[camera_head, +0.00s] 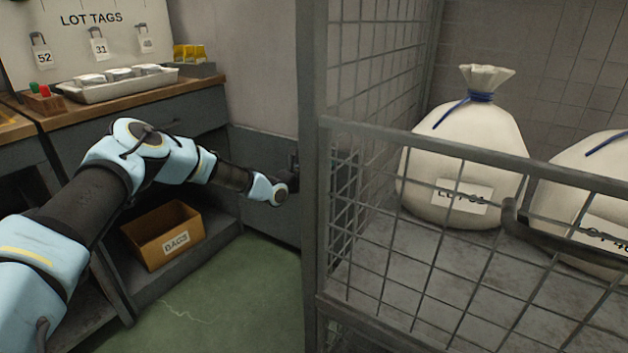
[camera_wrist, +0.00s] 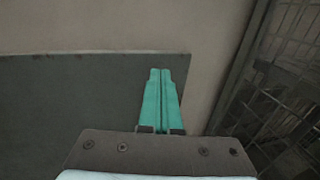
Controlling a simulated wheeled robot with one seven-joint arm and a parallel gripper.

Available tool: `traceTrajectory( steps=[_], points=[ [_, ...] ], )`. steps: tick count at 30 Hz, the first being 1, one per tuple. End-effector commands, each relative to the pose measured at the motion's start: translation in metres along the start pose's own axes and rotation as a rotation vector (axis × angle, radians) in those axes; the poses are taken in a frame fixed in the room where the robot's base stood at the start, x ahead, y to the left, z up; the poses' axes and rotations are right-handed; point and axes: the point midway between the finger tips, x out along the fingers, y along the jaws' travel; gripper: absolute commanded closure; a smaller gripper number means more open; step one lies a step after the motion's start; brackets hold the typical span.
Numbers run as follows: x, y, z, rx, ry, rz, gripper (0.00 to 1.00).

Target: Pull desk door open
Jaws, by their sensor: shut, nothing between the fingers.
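The desk (camera_head: 195,110) stands at the left with a wooden top. A dark grey panel (camera_head: 258,157), which looks like its door, stands out from the desk's right end, and the compartment beside it is open. In the wrist view the panel (camera_wrist: 70,95) fills the left, with its top edge and right end showing. My gripper (camera_wrist: 162,72) has its green fingers pressed together, empty, over the panel's upper right end in the picture. I cannot tell whether they touch it. In the head view the fingertips are hidden near the cage post.
A cardboard BAGS box (camera_head: 163,240) sits inside the open compartment. A wire cage (camera_head: 430,260) with white sacks (camera_head: 463,150) stands close on the right, its post (camera_head: 311,190) near my gripper. A tray (camera_head: 118,86) is on the desk. Green floor (camera_head: 215,300) is clear in front.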

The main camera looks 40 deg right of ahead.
Motion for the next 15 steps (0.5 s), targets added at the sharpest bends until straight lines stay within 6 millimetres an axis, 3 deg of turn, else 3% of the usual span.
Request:
traceTrajectory(
  steps=[15],
  points=[
    [-0.079,-0.019,0.001,-0.002,0.002,0.001,1.0]
  ],
)
